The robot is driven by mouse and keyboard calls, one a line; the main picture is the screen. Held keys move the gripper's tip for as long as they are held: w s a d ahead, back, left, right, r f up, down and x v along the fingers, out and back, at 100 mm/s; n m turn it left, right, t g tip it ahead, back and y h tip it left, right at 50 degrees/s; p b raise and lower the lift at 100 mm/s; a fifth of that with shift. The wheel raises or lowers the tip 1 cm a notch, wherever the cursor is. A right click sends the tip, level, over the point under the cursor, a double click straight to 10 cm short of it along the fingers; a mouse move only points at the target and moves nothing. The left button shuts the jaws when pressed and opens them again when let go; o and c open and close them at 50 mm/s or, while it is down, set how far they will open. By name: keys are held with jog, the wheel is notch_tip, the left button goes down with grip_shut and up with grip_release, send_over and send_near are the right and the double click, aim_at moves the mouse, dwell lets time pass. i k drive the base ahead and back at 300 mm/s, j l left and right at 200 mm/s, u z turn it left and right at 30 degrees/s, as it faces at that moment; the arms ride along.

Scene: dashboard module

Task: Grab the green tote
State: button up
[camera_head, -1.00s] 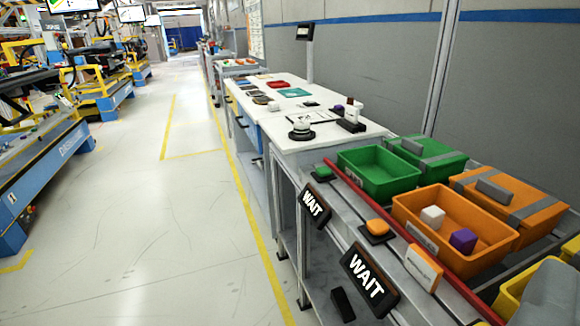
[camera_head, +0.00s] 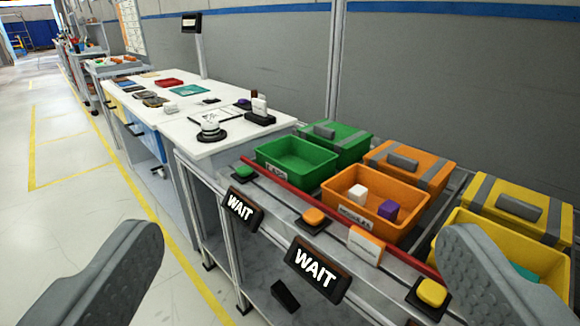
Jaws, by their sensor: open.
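The green tote (camera_head: 318,169) is an open, empty-looking bin on the sloped rack, right of the picture's middle. A closed green box with a grey handle (camera_head: 338,134) sits right behind it. My gripper (camera_head: 300,270) shows as two grey fingers at the lower left and lower right. They are wide apart with nothing between them. They are in the foreground, well short of the green tote and not touching it.
Beside the green tote stand an orange tote (camera_head: 405,219) with a white and a purple block, and a yellow tote (camera_head: 480,215). A red rail (camera_head: 300,197) and WAIT signs (camera_head: 318,270) run along the rack front. A white workbench (camera_head: 190,125) is behind left. Floor at left is clear.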

aim_at(306, 165)
jog(key=i+j, duration=0.25)
jog(key=i, duration=0.15)
jog(key=i+j, duration=0.2)
jog(key=i, duration=0.2)
jog(key=i+j+u, duration=0.1)
jog(key=i+j, duration=0.15)
jog(key=i, duration=0.15)
jog(key=i+j, duration=0.2)
jog(key=i, duration=0.2)
